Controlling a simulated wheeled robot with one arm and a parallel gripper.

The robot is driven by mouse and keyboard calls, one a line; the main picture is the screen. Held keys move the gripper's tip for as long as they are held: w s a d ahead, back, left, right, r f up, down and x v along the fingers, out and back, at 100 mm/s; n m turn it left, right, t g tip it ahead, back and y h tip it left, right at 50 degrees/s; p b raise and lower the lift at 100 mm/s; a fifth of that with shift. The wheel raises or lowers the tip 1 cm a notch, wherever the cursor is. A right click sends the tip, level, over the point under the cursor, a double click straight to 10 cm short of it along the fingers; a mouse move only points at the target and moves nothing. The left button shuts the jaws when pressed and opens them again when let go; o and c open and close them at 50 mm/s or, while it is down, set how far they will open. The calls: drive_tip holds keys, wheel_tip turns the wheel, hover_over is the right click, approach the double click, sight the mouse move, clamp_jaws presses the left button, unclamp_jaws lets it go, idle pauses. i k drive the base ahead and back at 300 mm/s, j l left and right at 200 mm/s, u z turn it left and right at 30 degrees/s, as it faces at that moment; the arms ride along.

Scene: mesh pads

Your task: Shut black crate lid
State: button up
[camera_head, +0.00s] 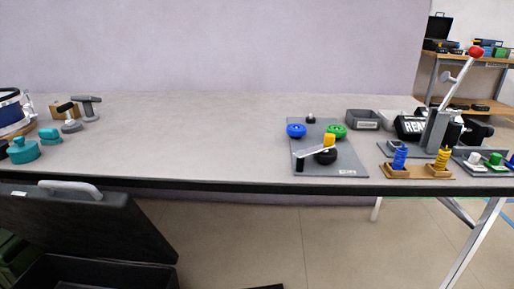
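The black crate (95,272) stands on the floor at the lower left, partly cut off by the bottom edge of the picture. Its black lid (95,222) is raised and tilted open, leaning up close to the table's front edge. A light grey handle (70,188) sits at the top of the lid. The crate's dark inside shows below the lid. My gripper is not in view.
The grey table (220,140) spans the view above the crate. It holds teal pieces (24,150), a grey plate with colored knobs (345,162) and a red-tipped lever (475,52). Bare floor (270,240) lies right of the crate. Green boxes (12,258) stand at far left.

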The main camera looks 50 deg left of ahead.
sight(75, 217)
drive_tip(key=u, duration=3.45)
